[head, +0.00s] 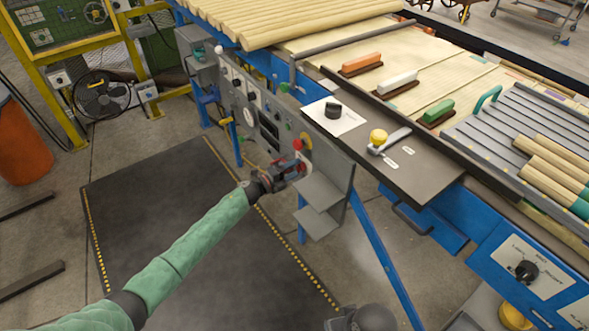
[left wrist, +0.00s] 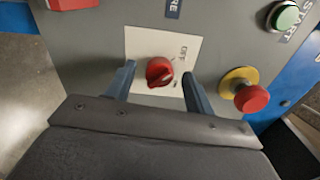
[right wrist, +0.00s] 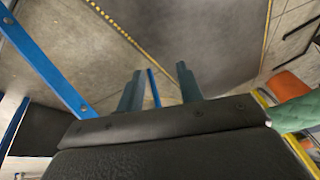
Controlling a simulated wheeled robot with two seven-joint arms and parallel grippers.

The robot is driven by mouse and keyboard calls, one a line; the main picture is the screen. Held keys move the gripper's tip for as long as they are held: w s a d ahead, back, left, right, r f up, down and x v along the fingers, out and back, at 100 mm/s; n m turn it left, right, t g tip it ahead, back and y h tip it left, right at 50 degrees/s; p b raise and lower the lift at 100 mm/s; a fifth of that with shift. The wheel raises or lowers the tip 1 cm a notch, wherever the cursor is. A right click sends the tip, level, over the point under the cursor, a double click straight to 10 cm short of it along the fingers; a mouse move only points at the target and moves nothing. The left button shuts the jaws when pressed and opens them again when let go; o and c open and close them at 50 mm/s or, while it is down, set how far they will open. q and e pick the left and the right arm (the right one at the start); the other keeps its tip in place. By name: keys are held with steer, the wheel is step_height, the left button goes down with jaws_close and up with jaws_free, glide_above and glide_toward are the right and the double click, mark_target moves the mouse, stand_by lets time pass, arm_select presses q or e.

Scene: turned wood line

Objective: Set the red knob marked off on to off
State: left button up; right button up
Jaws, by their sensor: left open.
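The red knob (left wrist: 159,71) sits on a white plate (left wrist: 140,42) on a grey control panel in the left wrist view. Small lettering on the plate, partly legible as OFF, is at the knob's upper right; I cannot tell for sure which mark the knob points to. My left gripper (left wrist: 158,76) is open, one finger on each side of the knob, with visible gaps. In the head view my left gripper (head: 287,172) is at the panel and hides the knob. My right gripper (right wrist: 160,70) is open and empty, over the floor.
A green start button (left wrist: 285,17) is at upper right. A grey shelf (head: 321,192) juts from the panel (head: 240,95) beside my left gripper.

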arm_select(q)
steer(key=b+v, duration=0.1)
steer(key=v, duration=0.6)
arm_select(e)
steer(key=shift+w+a+f+y, duration=0.2)
steer(key=shift+a+f+y, duration=0.1)
steer(key=shift+a+f, duration=0.65)
arm_select(q)
steer(key=shift+a, duration=0.1)
arm_select(e)
steer(key=shift+w+d, duration=0.1)
